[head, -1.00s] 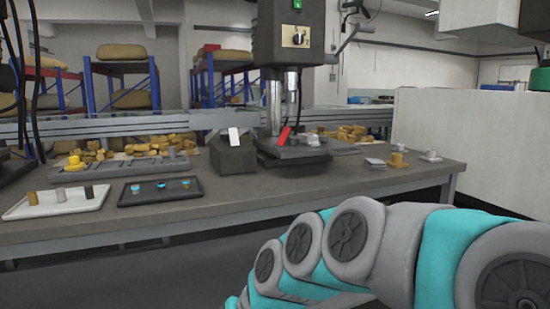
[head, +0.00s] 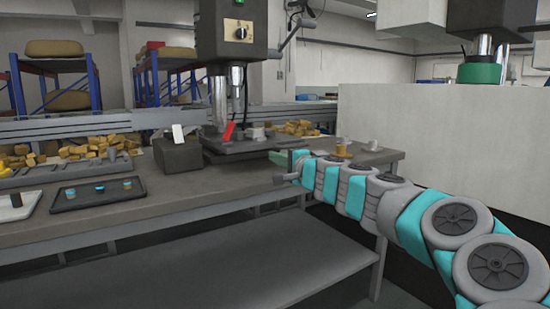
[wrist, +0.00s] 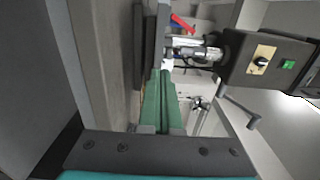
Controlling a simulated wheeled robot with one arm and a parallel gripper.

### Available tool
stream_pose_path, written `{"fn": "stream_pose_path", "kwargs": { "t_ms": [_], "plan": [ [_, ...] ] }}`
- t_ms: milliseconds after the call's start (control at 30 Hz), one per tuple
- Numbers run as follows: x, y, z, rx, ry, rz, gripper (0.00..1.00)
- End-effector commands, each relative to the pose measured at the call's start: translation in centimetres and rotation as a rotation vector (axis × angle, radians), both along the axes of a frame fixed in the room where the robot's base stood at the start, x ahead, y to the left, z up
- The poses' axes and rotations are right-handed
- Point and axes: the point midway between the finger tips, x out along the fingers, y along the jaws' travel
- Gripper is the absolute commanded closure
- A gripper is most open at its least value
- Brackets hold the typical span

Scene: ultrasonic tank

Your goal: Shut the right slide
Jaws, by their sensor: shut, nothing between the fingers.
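My gripper (head: 283,162) is at the front right edge of the workbench, its green fingers level with the bench top. In the wrist view its green fingers (wrist: 161,105) lie together with nothing between them. I cannot make out for certain which part is the right slide. A dark block (head: 180,157) with a white upright tab (head: 178,133) stands on the bench. To its right, a tilted red piece (head: 228,130) stands at the drill press base (head: 215,151); it also shows in the wrist view (wrist: 182,22). My gripper is apart from both, to their right.
The drill press head (head: 232,29) hangs over its base. A black tray (head: 97,194) with small parts lies at left. Yellow and grey parts (head: 342,149) stand on the bench behind my arm. A white block wall (head: 440,140) rises at right. The floor in front is free.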

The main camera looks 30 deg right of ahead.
Motion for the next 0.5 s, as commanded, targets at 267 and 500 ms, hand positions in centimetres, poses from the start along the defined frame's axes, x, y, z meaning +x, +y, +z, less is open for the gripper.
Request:
{"fn": "stream_pose_path", "kwargs": {
  "t_ms": [267,500],
  "plan": [
    [5.1,0.5,-0.1,-0.003,0.003,0.005,1.00],
    [8.6,0.4,-0.1,-0.004,0.003,0.002,1.00]
  ]
}}
